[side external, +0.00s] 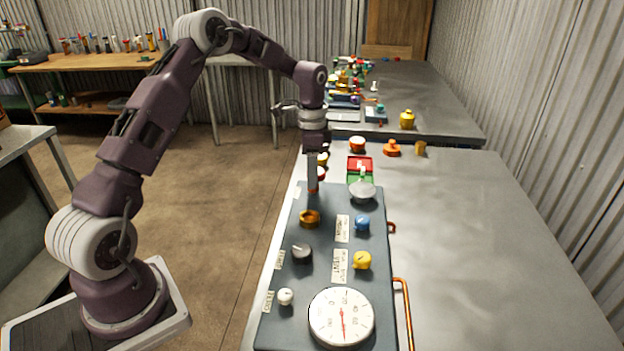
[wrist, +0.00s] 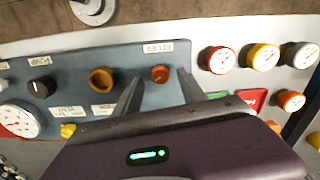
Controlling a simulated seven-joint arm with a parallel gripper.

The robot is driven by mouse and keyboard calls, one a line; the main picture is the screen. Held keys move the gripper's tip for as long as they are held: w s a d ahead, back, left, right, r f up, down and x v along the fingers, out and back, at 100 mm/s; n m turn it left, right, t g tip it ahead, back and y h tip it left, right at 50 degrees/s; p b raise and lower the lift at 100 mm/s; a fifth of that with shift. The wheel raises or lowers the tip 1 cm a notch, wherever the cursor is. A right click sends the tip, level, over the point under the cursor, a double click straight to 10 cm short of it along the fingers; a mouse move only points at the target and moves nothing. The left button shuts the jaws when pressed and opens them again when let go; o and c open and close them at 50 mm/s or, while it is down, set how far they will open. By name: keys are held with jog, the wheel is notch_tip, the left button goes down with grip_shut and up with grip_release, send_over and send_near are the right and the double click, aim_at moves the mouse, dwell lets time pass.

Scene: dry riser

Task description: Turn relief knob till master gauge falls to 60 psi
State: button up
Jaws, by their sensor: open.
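The relief knob (wrist: 160,74) is a small orange-red knob on the blue-grey panel (side external: 335,283), under a label that appears to read RELIEF. My gripper (wrist: 160,79) is open, and its two fingers show on either side of the knob in the wrist view. I cannot tell whether they touch it. In the side view my gripper (side external: 313,188) points down at the panel's far left end and mostly hides the knob. The large white master gauge (side external: 341,317) sits at the panel's near end. Its red needle points nearly straight down; the numbers are too small to read surely.
A brass knob (side external: 309,217), a black knob (side external: 302,252), a white knob (side external: 285,296), a blue knob (side external: 362,223) and a yellow knob (side external: 361,260) share the panel. Red (side external: 360,163) and green trays stand beyond it. Several small gauges (wrist: 221,60) lie nearby. The table's right side is clear.

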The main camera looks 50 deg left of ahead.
notch_tip(320, 180, up, 4)
jog(key=shift+r, duration=0.25)
jog(key=shift+d+r, duration=0.15)
jog(key=shift+r, duration=0.1)
jog(key=s+d+r+n+t+y, duration=0.1)
jog(key=s+d+r+n+t, duration=0.2)
jog(key=s+d+r, duration=0.95)
jog(key=s+d+n+t, duration=0.1)
jog(key=s+d+n, duration=0.1)
jog(key=s, duration=0.7)
jog(key=s+d+r+n+t+h, duration=0.1)
jog(key=s+d+n, duration=0.1)
jog(key=s, duration=0.8)
jog(key=shift+s+d+t, duration=0.15)
jog(key=shift+d+t, duration=0.15)
jog(key=shift+d, duration=0.25)
